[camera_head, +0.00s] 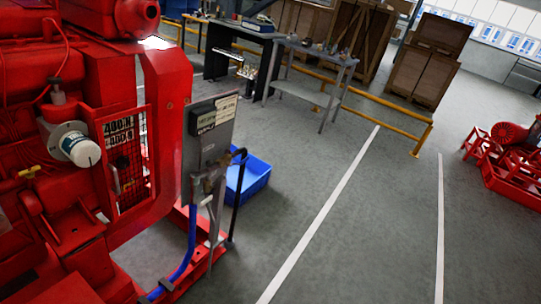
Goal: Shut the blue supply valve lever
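No blue valve lever can be made out in the head view. A blue hose (188,245) rises from the red base frame to small brownish fittings (207,186) below a grey panel (213,135) on a stand. These fittings are too small to show a lever or its position clearly. The large red diesel pumpset (170,110) fills the left side, with a small yellow handle (29,172) on its flank. My gripper is not in view, so its place relative to the valve cannot be seen.
A black curved pipe (237,200) stands beside the panel, with a blue bin (251,177) behind it. A workbench (312,60), yellow rail (385,115) and wooden crates (428,70) stand at the back. Red equipment (512,155) is at right. The grey floor between is clear.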

